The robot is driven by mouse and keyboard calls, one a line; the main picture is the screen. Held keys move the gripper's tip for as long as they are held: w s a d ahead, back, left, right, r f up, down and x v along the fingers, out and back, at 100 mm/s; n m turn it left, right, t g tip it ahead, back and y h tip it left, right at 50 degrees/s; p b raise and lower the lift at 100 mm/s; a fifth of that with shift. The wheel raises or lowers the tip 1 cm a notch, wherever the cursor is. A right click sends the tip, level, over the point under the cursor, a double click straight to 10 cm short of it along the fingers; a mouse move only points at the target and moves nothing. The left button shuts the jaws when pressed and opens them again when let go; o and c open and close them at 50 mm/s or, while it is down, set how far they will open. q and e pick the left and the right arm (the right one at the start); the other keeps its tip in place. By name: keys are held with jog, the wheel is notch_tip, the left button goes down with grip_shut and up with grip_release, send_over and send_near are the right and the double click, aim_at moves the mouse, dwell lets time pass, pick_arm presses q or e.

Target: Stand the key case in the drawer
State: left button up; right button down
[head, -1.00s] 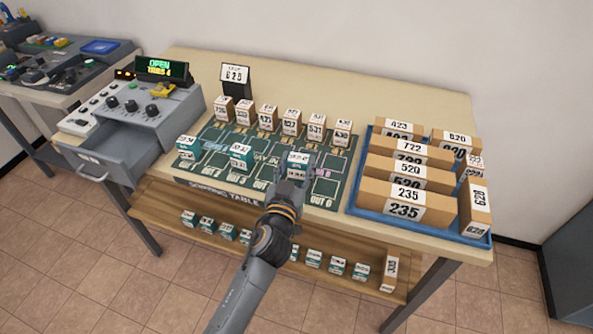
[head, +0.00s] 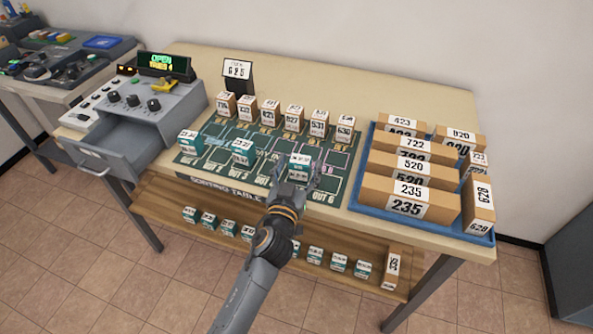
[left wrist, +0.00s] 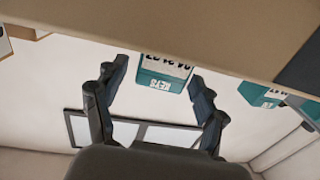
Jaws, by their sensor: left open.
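A teal and white key case (head: 300,166) stands on the green sorting mat at its front, right of centre. My left gripper (head: 298,178) is open right at this case, coming from the front. In the left wrist view the case, with a "KEYS" label (left wrist: 163,80), shows between the two spread fingers (left wrist: 158,98); I cannot tell whether they touch it. Two similar cases stand on the mat, one near the middle (head: 241,152) and one at the left (head: 189,142). The grey drawer (head: 100,172) is pulled open at the left of the table. My right gripper is not in view.
The grey control unit (head: 150,105) stands above the drawer, with a lit "OPEN" display (head: 163,64). Several small numbered boxes (head: 295,117) line the back of the mat. A blue tray (head: 358,205) of parcels is at right. The lower shelf (head: 160,202) holds more cases.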

pick_arm(q)
jog(key=shift+s+f, duration=0.15)
jog(key=shift+s, duration=0.15)
jog(key=b+v, duration=0.2)
jog(key=v, duration=1.1)
jog(key=shift+s+a, duration=0.1)
